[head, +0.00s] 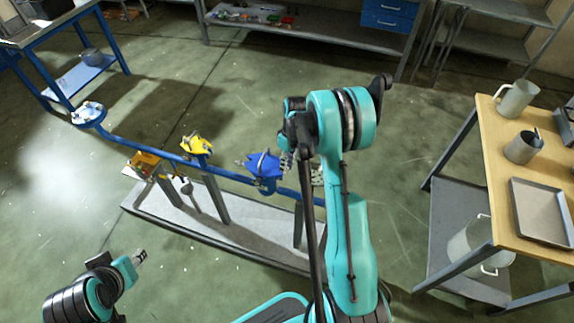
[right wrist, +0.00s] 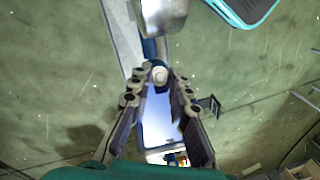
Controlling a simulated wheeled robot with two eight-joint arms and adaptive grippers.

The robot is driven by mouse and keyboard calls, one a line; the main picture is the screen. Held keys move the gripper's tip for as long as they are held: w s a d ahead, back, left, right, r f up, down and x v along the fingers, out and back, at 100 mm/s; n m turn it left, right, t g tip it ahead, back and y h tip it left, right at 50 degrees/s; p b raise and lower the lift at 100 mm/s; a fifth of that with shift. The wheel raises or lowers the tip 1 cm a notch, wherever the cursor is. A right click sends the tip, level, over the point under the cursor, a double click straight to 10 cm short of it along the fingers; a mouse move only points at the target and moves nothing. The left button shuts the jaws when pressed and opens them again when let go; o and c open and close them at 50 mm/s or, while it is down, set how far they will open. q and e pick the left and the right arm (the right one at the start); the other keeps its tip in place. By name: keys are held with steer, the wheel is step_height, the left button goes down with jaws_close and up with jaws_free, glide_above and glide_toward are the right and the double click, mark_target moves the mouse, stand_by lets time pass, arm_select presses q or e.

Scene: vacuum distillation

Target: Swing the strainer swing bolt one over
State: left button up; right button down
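The blue strainer (head: 264,166) sits on the blue pipe line, with a metallic bolt-like part standing on its top. My right gripper (head: 302,168) is just right of it, largely hidden behind my right arm. Its fingers show apart on either side of the arm. In the right wrist view the gripper (right wrist: 159,76) is open, with a round grey end (right wrist: 158,74) lying between the fingertips; I cannot tell whether they touch it or whether it is the swing bolt. My left gripper (head: 139,257) is at the lower left, far from the strainer; its opening is too small to judge.
The blue pipe (head: 150,150) runs over a grey plinth (head: 225,232), with yellow fittings (head: 197,145) left of the strainer. A wooden-topped table (head: 490,165) with metal vessels stands right. A blue bench (head: 50,35) is upper left. Open floor lies between.

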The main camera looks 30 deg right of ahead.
mark_target(278, 167)
steer(key=shift+w+a+r+g+h, duration=0.1)
steer(key=shift+w+a+g+h, duration=0.6)
steer(key=shift+g, duration=0.2)
steer(key=shift+w+a+g+h+b, duration=0.4)
steer(key=shift+w+g+h+b, duration=0.25)
steer(key=shift+g+h, duration=0.35)
steer(key=shift+s+r, duration=0.1)
steer(key=c, duration=1.6)
jaws_free()
steer(key=shift+c, duration=0.2)
steer(key=v, duration=1.2)
